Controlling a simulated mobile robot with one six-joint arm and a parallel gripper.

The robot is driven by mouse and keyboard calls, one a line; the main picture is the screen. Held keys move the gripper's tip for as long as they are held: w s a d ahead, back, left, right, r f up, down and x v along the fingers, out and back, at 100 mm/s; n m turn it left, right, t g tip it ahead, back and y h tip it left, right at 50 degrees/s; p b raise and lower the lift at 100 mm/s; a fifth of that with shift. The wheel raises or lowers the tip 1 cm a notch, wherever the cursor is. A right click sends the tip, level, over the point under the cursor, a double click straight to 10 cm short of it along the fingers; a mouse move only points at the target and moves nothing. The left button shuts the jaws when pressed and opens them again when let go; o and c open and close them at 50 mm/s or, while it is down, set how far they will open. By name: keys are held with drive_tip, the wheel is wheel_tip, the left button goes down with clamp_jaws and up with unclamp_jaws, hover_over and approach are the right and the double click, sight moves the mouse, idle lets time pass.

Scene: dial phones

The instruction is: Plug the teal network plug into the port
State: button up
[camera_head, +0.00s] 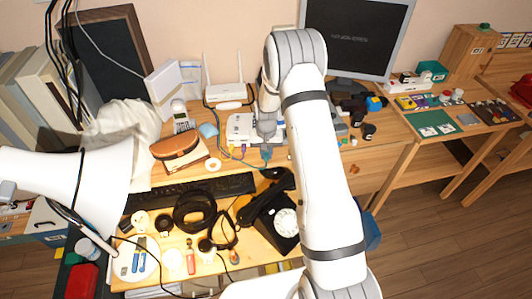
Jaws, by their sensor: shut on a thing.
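The teal network plug (267,154) is small and sits at the tip of my gripper (267,142), which is shut on it and points down. A white box (238,124) stands just left of my gripper on the desk. Yellow and purple cables meet its front edge, so its ports appear to be there. The exact port is too small to make out. The plug is in front and to the right of those cable ends; I cannot tell its height or whether it touches anything. A teal-blue cable runs left from near the plug.
A white router (226,92) with antennas stands behind the box. A black keyboard (215,190), a black dial phone (271,214) and a brown case (177,152) lie in front and left. A monitor (357,35) stands behind right. My arm hides part of the desk.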

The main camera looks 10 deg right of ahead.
idle(0.4)
drive_tip(key=shift+r+p, duration=1)
drive_tip(key=shift+r, duration=1.5)
